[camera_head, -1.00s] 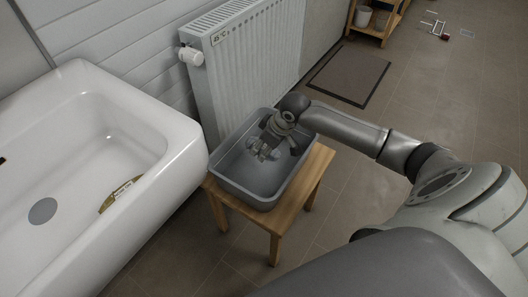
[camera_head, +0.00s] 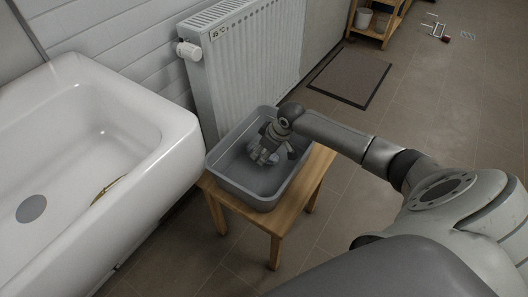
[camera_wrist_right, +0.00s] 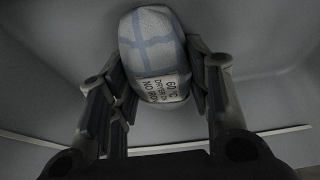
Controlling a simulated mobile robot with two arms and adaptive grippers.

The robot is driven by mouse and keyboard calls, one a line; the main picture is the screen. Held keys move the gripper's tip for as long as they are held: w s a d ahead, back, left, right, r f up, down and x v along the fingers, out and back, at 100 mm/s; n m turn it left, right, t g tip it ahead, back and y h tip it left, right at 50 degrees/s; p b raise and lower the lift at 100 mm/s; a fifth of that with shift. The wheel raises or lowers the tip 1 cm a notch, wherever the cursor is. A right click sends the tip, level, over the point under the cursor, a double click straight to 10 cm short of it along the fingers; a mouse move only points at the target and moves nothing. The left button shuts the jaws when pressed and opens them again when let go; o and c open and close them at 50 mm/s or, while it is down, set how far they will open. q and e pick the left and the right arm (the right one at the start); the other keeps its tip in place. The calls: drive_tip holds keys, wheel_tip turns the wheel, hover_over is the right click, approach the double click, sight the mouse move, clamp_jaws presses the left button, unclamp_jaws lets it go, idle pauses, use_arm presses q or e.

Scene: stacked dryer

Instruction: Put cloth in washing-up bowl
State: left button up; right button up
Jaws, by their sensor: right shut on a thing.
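The cloth (camera_wrist_right: 152,45) is a rolled white bundle with pale blue stripes and a care label, seen in the right wrist view. My right gripper (camera_wrist_right: 160,75) is shut on it, with a finger on each side. In the head view my right gripper (camera_head: 262,152) points down inside the grey washing-up bowl (camera_head: 238,193). The cloth is hard to make out there behind the fingers. I cannot tell whether the cloth touches the bowl's floor. The bowl is otherwise empty where I can see in. My left gripper is not in view.
The bowl stands on a wooden stool (camera_head: 278,219). A white sink (camera_head: 168,160) is close on its left, with a thin brownish item (camera_head: 108,190) inside. A white radiator (camera_head: 253,62) stands behind the bowl. Floor to the right is open, with a dark mat (camera_head: 349,76).

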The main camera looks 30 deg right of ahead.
drive_tip(key=shift+f, duration=0.1)
drive_tip(key=o, duration=1.1)
drive_tip(key=shift+o, duration=0.2)
drive_tip(key=shift+s+d+r, duration=0.1)
drive_tip(key=shift+s+r, duration=0.05)
drive_tip(key=shift+r, duration=0.4)
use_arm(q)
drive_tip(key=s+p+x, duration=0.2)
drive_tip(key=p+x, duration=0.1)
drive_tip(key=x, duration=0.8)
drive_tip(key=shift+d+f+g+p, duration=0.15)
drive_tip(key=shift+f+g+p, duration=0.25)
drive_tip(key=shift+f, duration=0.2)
use_arm(e)
drive_tip(key=v, duration=1.1)
drive_tip(key=shift+r, duration=0.1)
